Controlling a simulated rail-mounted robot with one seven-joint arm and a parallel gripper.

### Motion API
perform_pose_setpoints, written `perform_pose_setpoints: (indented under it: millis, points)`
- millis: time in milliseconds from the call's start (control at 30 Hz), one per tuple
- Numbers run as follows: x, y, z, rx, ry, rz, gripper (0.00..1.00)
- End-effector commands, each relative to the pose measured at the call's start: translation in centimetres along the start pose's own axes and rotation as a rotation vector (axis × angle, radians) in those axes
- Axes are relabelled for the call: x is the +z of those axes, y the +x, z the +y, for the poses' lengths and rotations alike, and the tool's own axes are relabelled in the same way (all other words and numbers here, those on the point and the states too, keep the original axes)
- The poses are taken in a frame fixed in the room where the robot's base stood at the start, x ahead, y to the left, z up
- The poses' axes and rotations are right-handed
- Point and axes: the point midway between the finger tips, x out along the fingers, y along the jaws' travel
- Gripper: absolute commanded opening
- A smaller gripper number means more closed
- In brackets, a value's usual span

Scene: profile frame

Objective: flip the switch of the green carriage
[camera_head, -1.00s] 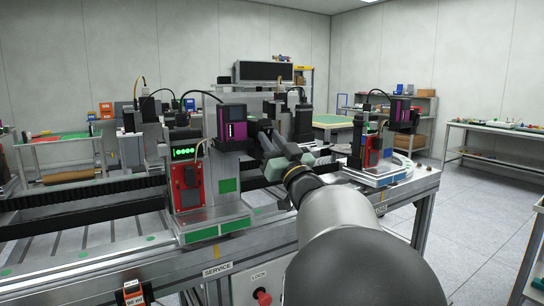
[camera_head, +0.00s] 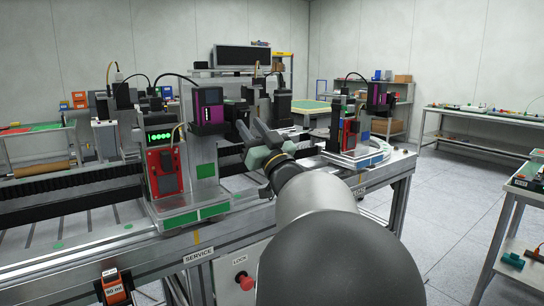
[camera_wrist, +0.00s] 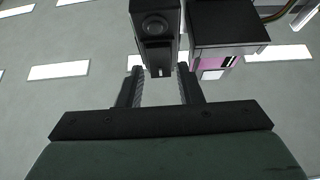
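The green carriage (camera_head: 158,221) stands on the rail at left centre, with green patches on its base and upright. Its front bears a red panel (camera_head: 153,163) with dark parts, below a display with green lights (camera_head: 159,137). I cannot make out which part is the switch. My gripper (camera_head: 255,129) is to the right of this carriage, apart from the red panel. In the wrist view my gripper (camera_wrist: 158,82) is open, with a clear gap between its fingers and nothing held. A dark block with a round feature (camera_wrist: 154,28) shows beyond the fingertips.
A purple-fronted unit (camera_head: 207,105) sits high on the green carriage, close to my gripper. Another carriage with a blue-edged base (camera_head: 358,160) stands farther right on the rail. A red LOCK knob (camera_head: 245,281) is on the front panel. Open floor lies to the right.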

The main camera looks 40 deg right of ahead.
Motion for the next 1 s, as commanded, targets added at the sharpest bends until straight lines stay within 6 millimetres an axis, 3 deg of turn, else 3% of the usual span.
perform_pose_setpoints:
  millis: [400, 600, 800, 1000]
  points:
    - [0.1, -10.1, 0.1, 0.005, 0.001, 0.0, 0.33]
    - [0.0, -13.9, 0.1, 0.005, 0.001, 0.0, 0.33]
    - [0.0, -15.7, 0.1, 0.003, 0.0, 0.0, 0.33]
    - [0.0, -15.9, 0.0, 0.002, 0.0, 0.001, 0.33]
